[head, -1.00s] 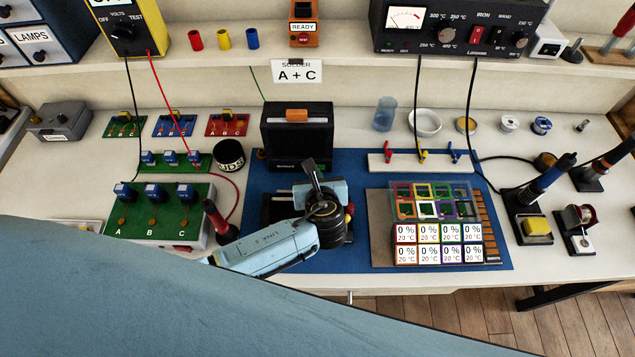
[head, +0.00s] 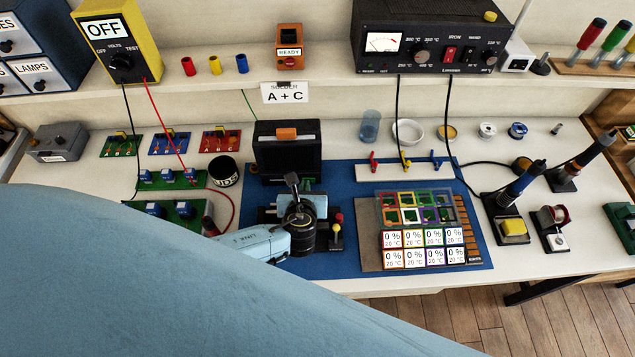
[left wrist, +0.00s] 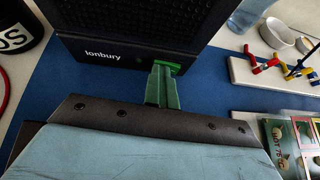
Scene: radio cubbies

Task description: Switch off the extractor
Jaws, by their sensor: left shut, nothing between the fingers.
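The extractor (head: 287,150) is a black box with an orange top piece, standing at the back of the blue mat. In the left wrist view its front (left wrist: 105,50) carries the name Ionbury. A bright green part, which looks like a lit switch (left wrist: 172,67), sits at its lower front edge. My left gripper (head: 307,186) is in front of the extractor's lower right. Its shut, empty fingers (left wrist: 162,84) look green and point at that switch, partly covering it. I cannot tell whether they touch. My right gripper is not in view.
A small stand with red and yellow knobs (head: 337,222) is just right of my left wrist. A white block with colored clips (head: 405,170) and a card tray (head: 370,245) lie farther right. A black round pot (head: 223,171) stands left of the extractor.

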